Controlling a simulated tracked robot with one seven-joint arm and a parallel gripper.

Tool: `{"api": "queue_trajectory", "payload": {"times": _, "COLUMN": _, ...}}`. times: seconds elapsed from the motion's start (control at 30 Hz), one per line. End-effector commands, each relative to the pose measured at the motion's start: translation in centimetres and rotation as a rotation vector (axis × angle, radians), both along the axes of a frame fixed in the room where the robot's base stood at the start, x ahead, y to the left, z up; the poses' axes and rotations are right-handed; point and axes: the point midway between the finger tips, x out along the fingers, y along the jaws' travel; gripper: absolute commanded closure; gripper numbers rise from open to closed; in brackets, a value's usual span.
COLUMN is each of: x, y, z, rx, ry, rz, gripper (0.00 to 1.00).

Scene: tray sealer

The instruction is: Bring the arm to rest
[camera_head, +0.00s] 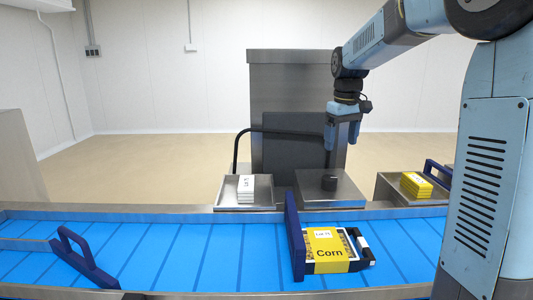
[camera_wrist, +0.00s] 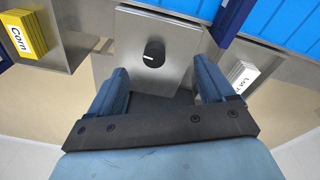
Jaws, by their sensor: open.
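My gripper (camera_head: 341,131) hangs pointing down from the blue arm, above and behind the metal stand with the dark round knob. In the wrist view my gripper (camera_wrist: 160,95) shows two blue fingers set wide apart, with nothing between them. The dark round knob (camera_head: 329,183) stands on a metal plate (camera_head: 345,197); it also shows in the wrist view (camera_wrist: 154,54), beyond the fingertips and apart from them.
A blue conveyor (camera_head: 180,250) crosses the front, with a dark blue guide (camera_head: 84,262) and a yellow-labelled Corn tray (camera_head: 330,252) beside an upright blue plate (camera_head: 293,235). White cards (camera_head: 246,188) and yellow Corn cards (camera_head: 416,184) lie on metal shelves. A grey cabinet (camera_head: 285,100) stands behind.

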Motion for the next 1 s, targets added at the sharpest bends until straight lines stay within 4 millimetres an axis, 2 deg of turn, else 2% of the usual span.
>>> {"api": "queue_trajectory", "payload": {"times": 0.03, "x": -1.4, "y": 0.1, "z": 0.6, "rx": 0.0, "ry": -0.018, "rz": -0.014, "gripper": 0.18}}
{"api": "queue_trajectory", "payload": {"times": 0.2, "x": -5.5, "y": 0.1, "z": 1.6, "rx": 0.004, "ry": -0.07, "rz": -0.068, "gripper": 0.18}}
{"api": "queue_trajectory", "payload": {"times": 0.43, "x": -11.2, "y": 0.1, "z": 2.1, "rx": 0.017, "ry": -0.141, "rz": -0.141, "gripper": 0.18}}
{"api": "queue_trajectory", "payload": {"times": 0.73, "x": -18.4, "y": 0.1, "z": 1.5, "rx": 0.045, "ry": -0.232, "rz": -0.234, "gripper": 0.18}}
{"api": "queue_trajectory", "payload": {"times": 1.0, "x": -24.4, "y": 0.0, "z": -0.3, "rx": 0.082, "ry": -0.312, "rz": -0.316, "gripper": 0.18}}
